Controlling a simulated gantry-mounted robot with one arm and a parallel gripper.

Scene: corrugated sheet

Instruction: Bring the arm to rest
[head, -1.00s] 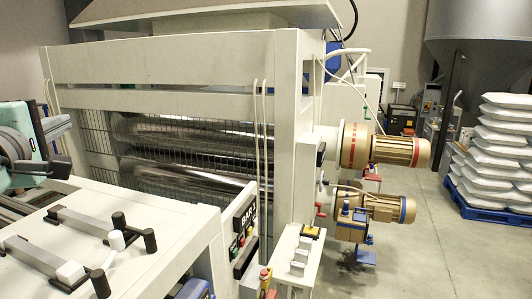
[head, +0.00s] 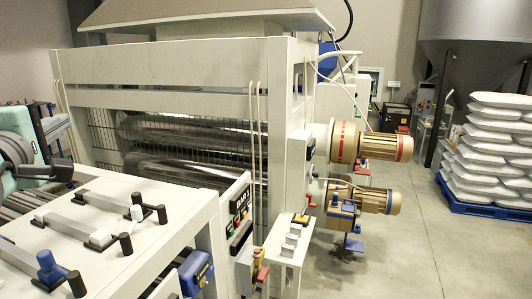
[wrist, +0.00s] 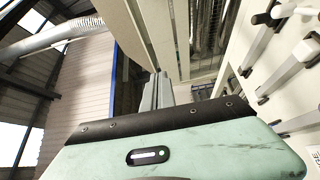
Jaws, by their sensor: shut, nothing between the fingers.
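My gripper (wrist: 157,92) shows in the wrist view beyond a pale green housing with a dark edge. Its two grey fingers are together with nothing between them, and they touch nothing that I can see. A white machine frame with rollers lies beyond and to the right in that view. In the head view, a pale green and dark grey part at the left edge looks like part of my arm; my fingers cannot be made out there.
The roller machine (head: 180,72) fills the middle of the head view. A white bench with black-handled clamps (head: 95,238) stands in front. Geared motors (head: 385,147) stick out at its right. Stacked white sacks (head: 490,150) stand far right, with clear floor (head: 415,250) before them.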

